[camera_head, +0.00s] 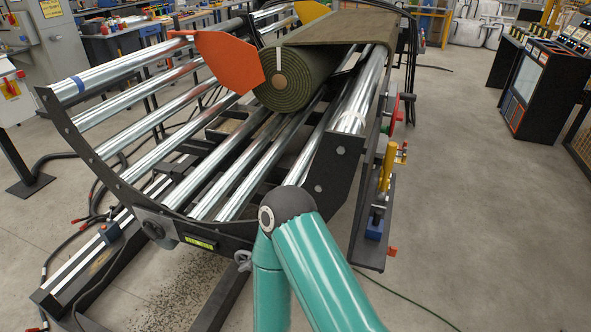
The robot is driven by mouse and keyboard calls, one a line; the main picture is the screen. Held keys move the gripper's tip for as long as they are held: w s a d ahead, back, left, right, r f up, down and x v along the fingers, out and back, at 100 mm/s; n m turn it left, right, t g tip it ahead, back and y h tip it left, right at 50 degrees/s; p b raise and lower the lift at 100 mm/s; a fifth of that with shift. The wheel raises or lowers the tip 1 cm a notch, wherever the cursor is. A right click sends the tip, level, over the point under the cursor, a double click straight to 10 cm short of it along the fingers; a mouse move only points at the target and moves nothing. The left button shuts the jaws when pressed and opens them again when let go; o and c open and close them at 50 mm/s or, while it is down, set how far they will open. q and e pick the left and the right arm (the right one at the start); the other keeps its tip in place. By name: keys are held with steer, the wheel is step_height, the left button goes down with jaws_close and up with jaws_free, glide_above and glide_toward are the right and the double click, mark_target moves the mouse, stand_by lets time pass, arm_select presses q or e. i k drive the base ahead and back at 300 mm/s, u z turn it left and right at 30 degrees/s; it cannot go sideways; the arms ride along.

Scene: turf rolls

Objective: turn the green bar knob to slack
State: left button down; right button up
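A small green part (393,106), with red beside it, sits on the right side of the roller machine. It may be the green bar knob, but it is too small to make out its shape or setting. My teal arm rises from the bottom of the picture to a dark elbow joint in front of the machine, and its other link runs back down. Neither gripper shows clearly. A small grey piece left of the arm is too unclear to identify. No gripper is seen touching the green part.
The machine's steel rollers (203,127) carry a turf roll (290,88) beside an orange plate (228,60). A yellow post (387,166) and a blue block (374,230) stand along its right side. Cables lie at left. Open floor (480,180) is at right.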

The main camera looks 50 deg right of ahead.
mark_target(383, 129)
steer(key=z, duration=0.55)
steer(key=k, duration=0.5)
steer(key=z, duration=0.85)
steer(key=k, duration=0.8)
steer(key=z, duration=1.1)
steer(key=i, duration=1.8)
steer(key=u, duration=0.75)
